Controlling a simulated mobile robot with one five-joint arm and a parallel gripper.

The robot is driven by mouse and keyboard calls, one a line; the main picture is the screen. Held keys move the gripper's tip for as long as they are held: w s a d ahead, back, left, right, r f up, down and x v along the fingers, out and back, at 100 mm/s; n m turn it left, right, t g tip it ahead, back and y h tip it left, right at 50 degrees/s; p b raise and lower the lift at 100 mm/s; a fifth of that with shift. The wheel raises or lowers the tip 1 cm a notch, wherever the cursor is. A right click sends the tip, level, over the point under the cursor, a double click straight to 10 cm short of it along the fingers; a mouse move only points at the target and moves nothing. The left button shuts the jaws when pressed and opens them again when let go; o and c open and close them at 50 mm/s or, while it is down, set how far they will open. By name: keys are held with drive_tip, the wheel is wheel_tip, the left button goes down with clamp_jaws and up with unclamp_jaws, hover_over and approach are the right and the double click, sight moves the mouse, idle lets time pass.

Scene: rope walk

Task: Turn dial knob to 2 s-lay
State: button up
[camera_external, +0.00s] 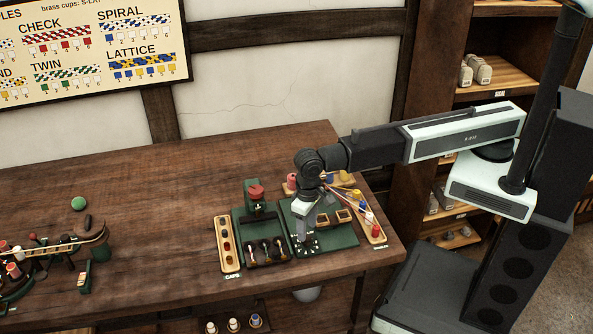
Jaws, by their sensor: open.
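My arm reaches in from the right over the table. My gripper (306,238) points down at the front left part of a green panel (338,239), over a dark spot with small white marks around it. That spot appears to be the dial; the knob itself is hidden behind or between the fingers. The marks are too small to read. My gripper is open, and I cannot tell whether its fingers touch the knob.
A tray of caps (226,246) and a green stand with a red top (256,190) are left of my gripper. A wooden tray of coloured spools (370,228) is at the right. The table's middle (150,200) is clear.

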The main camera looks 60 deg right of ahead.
sight(307, 238)
wheel_tip(307, 238, down, 4)
drive_tip(key=b, duration=0.2)
drive_tip(key=shift+b, duration=0.3)
drive_tip(key=shift+r, duration=0.1)
drive_tip(key=shift+c, duration=0.2)
clamp_jaws()
